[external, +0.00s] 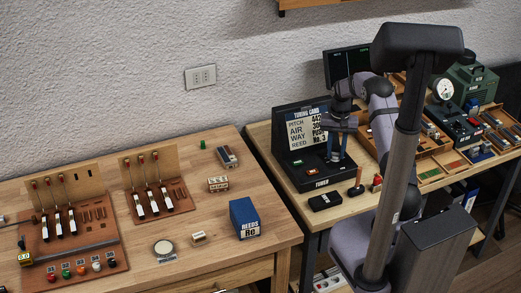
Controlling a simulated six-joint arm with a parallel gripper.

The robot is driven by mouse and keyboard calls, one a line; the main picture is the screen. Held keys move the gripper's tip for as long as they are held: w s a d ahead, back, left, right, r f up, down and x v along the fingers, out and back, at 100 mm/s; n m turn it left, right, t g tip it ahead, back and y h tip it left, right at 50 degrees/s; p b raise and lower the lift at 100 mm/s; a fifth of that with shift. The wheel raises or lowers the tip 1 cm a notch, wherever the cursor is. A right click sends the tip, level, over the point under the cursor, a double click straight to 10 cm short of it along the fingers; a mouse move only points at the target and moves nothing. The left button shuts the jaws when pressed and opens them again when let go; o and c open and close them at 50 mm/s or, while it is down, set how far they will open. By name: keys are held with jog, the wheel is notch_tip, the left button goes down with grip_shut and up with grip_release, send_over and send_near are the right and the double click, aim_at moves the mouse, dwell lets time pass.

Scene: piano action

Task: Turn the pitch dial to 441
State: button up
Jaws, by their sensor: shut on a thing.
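The black tuner (293,178) sits open on the right bench, with lit red and green displays on its panel. A white tuning card (303,130) in its lid lists pitch, air, way and reed. The pitch number looks like 442, but it is small and partly cut off by my arm. My gripper (337,158) points down at the right part of the tuner's panel. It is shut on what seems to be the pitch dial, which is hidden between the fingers. The dial's setting is not readable.
A small black box (325,201) and small upright pieces stand in front of the tuner. A dark monitor (346,62), a round gauge (443,89) and wooden trays stand behind and right. The left bench holds key models and a blue reeds box (245,218).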

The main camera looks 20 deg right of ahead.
aim_at(336, 153)
jog(key=shift+m, duration=0.3)
jog(key=m, duration=0.3)
jog(key=shift+w, duration=0.1)
jog(key=shift+w+r+m, duration=0.1)
jog(key=shift+m, duration=2)
jog(key=o, duration=1)
jog(key=shift+o, duration=0.2)
jog(key=shift+a, duration=0.1)
jog(key=shift+r+b, duration=1.2)
jog(key=shift+r, duration=2.5)
